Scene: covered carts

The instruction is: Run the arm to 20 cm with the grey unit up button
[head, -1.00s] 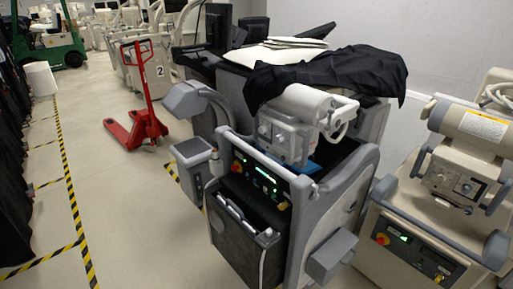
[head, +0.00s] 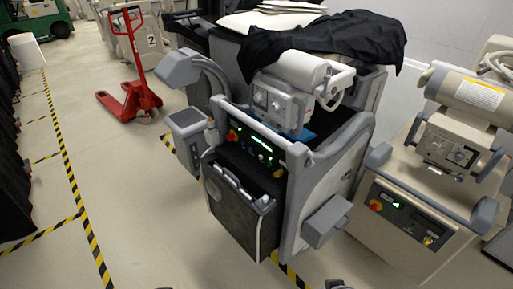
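The grey unit (head: 335,170) is a grey and white cart in the middle of the head view. Its front panel (head: 256,147) has a small green-lit display, a red knob (head: 232,136) at the left and a yellow part (head: 279,172) at the right. Small buttons sit beside the display, but I cannot read which is the up button. A white cylindrical head (head: 292,74) with a control box (head: 276,103) sits low over the cart top. The arm behind it is largely hidden by a black cover (head: 320,40).
A beige unit (head: 400,225) with its own green display stands close at the right. A grey side box (head: 186,122) sticks out left of the grey unit. A red pallet jack (head: 135,98) stands behind left. The floor in front and left, with yellow-black tape (head: 75,190), is clear.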

